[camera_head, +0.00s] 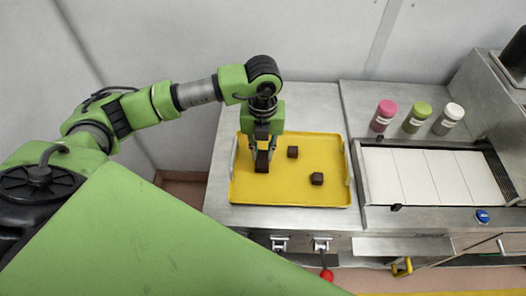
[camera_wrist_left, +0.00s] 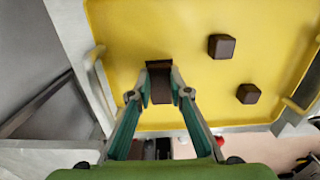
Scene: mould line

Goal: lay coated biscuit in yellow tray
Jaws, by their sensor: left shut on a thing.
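The yellow tray (camera_head: 290,194) lies on the metal counter, and it fills much of the left wrist view (camera_wrist_left: 130,35). My left gripper (camera_head: 262,163) points down over the tray's left part. It is shut on a dark brown coated biscuit (camera_wrist_left: 160,84), which sits between its fingertips; I cannot tell whether the biscuit touches the tray. Two more dark coated biscuits lie on the tray to the right of the gripper, one farther back (camera_head: 292,152) and one nearer the front (camera_head: 317,179). My right gripper is not in view.
A conveyor with white plates (camera_head: 430,177) is right of the tray. Pink (camera_head: 383,115), green (camera_head: 416,117) and white (camera_head: 448,118) jars stand behind it. The tray has raised side handles. A red knob (camera_head: 326,275) hangs below the counter's front. The tray's front left is clear.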

